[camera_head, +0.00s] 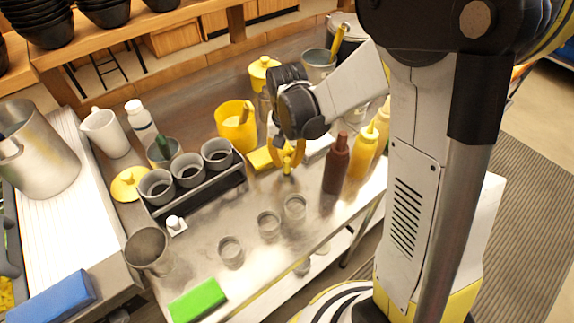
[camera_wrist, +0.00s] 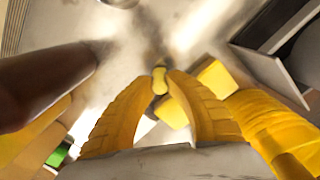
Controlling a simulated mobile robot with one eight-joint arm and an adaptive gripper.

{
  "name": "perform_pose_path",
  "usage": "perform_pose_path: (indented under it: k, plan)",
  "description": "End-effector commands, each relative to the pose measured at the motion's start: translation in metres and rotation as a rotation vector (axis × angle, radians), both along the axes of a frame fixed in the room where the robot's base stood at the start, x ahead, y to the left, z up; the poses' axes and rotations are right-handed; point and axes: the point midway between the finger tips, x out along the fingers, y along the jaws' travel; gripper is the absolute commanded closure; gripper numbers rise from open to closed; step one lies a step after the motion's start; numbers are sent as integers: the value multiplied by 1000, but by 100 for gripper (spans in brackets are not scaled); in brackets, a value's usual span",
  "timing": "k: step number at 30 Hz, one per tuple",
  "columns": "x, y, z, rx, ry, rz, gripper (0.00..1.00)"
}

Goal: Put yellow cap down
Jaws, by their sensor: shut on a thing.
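My gripper (camera_head: 288,163) is over the steel table, pointing down, left of the dark red bottle. Its yellow fingers are closed on the small yellow cap (camera_wrist: 160,80), which shows between the fingertips in the wrist view. In the head view the yellow cap (camera_head: 287,169) is small and partly hidden by the fingers. It appears to be held above the bare tabletop (camera_head: 262,195); the exact gap to the surface is hard to tell.
A dark red bottle (camera_head: 337,163) and yellow squeeze bottle (camera_head: 362,152) stand close on the right. A yellow block (camera_head: 260,158) and a rack of grey cups (camera_head: 200,189) are left. Clear cups (camera_head: 268,223) and a green sponge (camera_head: 198,301) are in front.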

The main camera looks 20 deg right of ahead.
Motion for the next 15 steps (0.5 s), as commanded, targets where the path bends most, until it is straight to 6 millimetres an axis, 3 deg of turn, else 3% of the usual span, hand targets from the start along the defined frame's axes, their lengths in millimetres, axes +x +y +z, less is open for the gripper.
perform_pose_path:
  k: [1,12,13,15]
  plan:
    - [0,0,-8,0,0,0,94]
    - [0,0,-11,0,0,0,94]
    - [0,0,-11,0,0,0,78]
    - [0,0,-10,0,0,0,63]
